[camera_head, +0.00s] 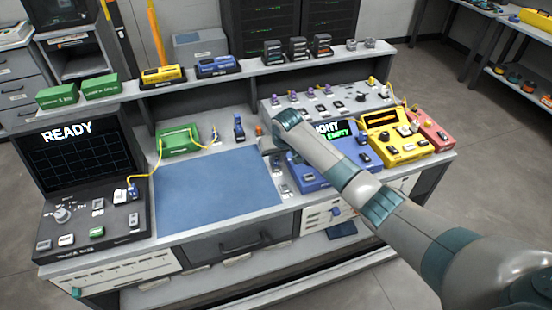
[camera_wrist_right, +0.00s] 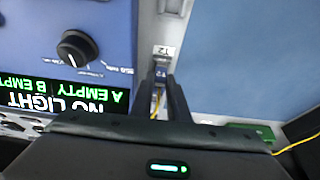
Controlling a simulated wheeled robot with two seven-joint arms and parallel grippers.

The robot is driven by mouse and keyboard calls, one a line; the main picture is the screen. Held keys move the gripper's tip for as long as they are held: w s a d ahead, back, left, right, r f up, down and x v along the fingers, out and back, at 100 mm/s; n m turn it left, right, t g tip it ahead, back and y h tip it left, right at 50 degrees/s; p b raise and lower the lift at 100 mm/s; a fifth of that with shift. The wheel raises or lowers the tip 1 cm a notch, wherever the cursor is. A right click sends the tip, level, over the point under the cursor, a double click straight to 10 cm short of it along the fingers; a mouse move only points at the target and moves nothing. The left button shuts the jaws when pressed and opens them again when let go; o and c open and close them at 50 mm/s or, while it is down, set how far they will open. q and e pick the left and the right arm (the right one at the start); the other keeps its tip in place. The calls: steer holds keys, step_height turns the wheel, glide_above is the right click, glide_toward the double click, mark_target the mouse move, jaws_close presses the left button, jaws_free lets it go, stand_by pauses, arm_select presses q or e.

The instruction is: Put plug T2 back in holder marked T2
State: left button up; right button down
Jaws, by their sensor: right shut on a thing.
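My right gripper (camera_wrist_right: 168,98) is shut on the small plug T2 (camera_wrist_right: 161,74), with a yellow cable running back between the fingers. A grey holder marked T2 (camera_wrist_right: 163,50) lies straight ahead of the plug's front end. The plug meets or nearly meets it; I cannot tell whether it is seated. In the head view my right arm reaches in from the right, and its gripper (camera_head: 270,144) is at the strip between the blue mat and the blue tester. The plug is hidden there. My left gripper is not in view.
The blue tester (camera_wrist_right: 70,20) reads NO LIGHT and EMPTY, close beside the gripper. The blue mat (camera_head: 215,185) is clear. A green box (camera_head: 180,141) with yellow cable stands behind it. Yellow (camera_head: 398,138) and red (camera_head: 430,130) units stand right of the tester.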

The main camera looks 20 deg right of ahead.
steer(key=shift+p, duration=0.85)
stand_by(1.1)
steer(key=shift+f, duration=0.5)
stand_by(0.5)
steer(key=c, duration=1.6)
jaws_free()
steer(key=b+v, duration=0.3)
steer(key=v, duration=1.4)
steer(key=shift+s+r, duration=0.15)
